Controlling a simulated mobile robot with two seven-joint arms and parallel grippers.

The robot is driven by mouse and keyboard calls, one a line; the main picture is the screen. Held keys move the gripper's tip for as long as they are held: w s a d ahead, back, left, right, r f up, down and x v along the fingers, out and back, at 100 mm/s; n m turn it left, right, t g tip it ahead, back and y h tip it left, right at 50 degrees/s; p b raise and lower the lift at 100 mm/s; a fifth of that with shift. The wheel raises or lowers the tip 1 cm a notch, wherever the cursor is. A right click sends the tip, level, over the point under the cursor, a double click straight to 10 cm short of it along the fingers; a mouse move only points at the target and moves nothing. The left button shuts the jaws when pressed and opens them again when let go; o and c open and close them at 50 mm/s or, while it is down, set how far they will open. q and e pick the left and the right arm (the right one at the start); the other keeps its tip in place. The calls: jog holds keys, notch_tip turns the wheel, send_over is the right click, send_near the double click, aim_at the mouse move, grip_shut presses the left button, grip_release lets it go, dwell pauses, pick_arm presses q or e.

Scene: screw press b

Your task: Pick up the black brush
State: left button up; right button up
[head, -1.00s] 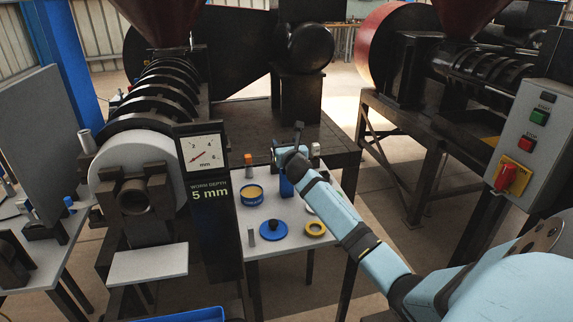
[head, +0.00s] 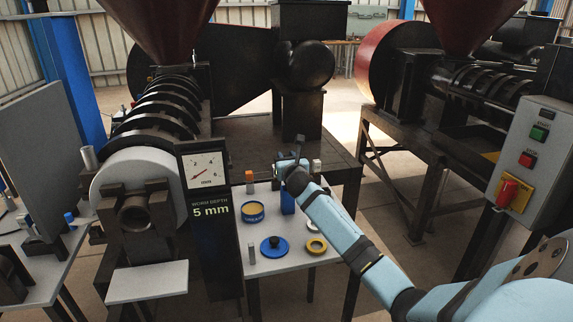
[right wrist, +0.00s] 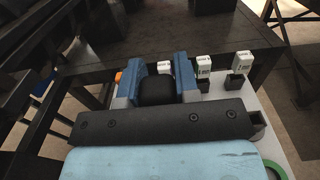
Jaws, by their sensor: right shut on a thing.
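My right gripper (head: 279,172) is over the far part of the small light table, at the end of my light blue arm. In the right wrist view its two blue fingers (right wrist: 157,84) stand on both sides of a black, rounded thing, which looks like part of the black brush (right wrist: 157,91). The gripper is shut on it. The rest of the brush is hidden by the fingers and the dark gripper body. In the head view I cannot make out the brush clearly. My left gripper does not show.
Small white labelled boxes (right wrist: 203,67) stand beyond the fingers. The press's gauge post (head: 210,245) stands left; a control box (head: 527,155) is at right.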

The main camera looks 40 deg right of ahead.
pick_arm(q)
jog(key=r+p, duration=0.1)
jog(key=p, duration=0.1)
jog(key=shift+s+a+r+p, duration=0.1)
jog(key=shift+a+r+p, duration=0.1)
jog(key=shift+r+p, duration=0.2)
pick_arm(e)
notch_tip(320, 180, up, 19)
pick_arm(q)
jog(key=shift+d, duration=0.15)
pick_arm(e)
jog(key=shift+a, duration=0.1)
pick_arm(q)
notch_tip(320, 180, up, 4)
jog(key=p, duration=0.6)
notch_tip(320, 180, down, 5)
jog(key=b, duration=0.7)
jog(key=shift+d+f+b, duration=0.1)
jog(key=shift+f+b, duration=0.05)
jog(key=shift+b, duration=0.25)
pick_arm(e)
jog(key=w+a+f, duration=0.3)
jog(key=a+f, duration=0.2)
jog(key=f, duration=0.3)
jog(key=w+a+f, duration=0.2)
jog(key=a+f, duration=0.3)
jog(key=f, duration=0.3)
jog(key=shift+w+a+f, duration=0.2)
jog(key=shift+w+f, duration=0.05)
jog(key=shift+w, duration=0.15)
